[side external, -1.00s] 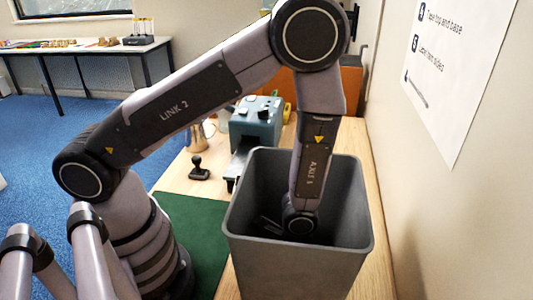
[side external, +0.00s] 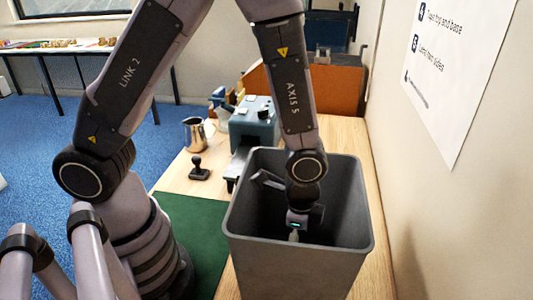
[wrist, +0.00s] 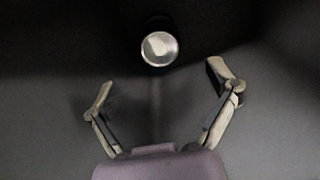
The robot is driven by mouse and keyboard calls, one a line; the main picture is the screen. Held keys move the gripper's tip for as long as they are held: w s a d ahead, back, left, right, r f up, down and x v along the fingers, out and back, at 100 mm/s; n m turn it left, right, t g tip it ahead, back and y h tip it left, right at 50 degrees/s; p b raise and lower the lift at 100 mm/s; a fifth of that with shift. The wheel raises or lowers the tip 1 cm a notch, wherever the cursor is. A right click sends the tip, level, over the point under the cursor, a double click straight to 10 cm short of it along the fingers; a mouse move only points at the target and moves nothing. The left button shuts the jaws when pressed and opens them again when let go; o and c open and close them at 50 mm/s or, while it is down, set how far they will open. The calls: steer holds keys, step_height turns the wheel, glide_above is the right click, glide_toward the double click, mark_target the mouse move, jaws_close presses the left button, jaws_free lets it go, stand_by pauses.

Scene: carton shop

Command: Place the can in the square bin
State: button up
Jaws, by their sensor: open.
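The square bin (side external: 236,230) is a tall grey open-topped container on the table in the side external view. My gripper (side external: 294,235) hangs down inside it, its tips below the rim. In the wrist view my gripper (wrist: 163,88) has its two fingers spread wide with nothing between them. The can (wrist: 159,48) shows there as a round, shiny silver end against the dark inside of the bin, beyond the fingertips and apart from them. Its sides are lost in the dark. The bin walls hide the can in the side external view.
A blue-grey machine (side external: 254,122) stands behind the bin, with a metal jug (side external: 194,134) and a small black-handled tool (side external: 198,168) to its left. A green mat (side external: 200,225) lies left of the bin. A wall with a poster (side external: 455,70) stands close at the right.

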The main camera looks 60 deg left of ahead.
steer(key=shift+r, duration=0.45)
steer(key=a+r+n+t, duration=0.15)
steer(key=a+r, duration=0.25)
steer(key=r, duration=0.4)
steer(key=a+r+n+t, duration=0.1)
steer(key=a+r+n, duration=0.2)
steer(key=a+r, duration=0.35)
steer(key=s+a+r+n+t, duration=0.3)
steer(key=s+a+r+n, duration=0.3)
steer(key=s+a+r, duration=0.2)
steer(key=v, duration=0.4)
steer(key=shift+s, duration=0.45)
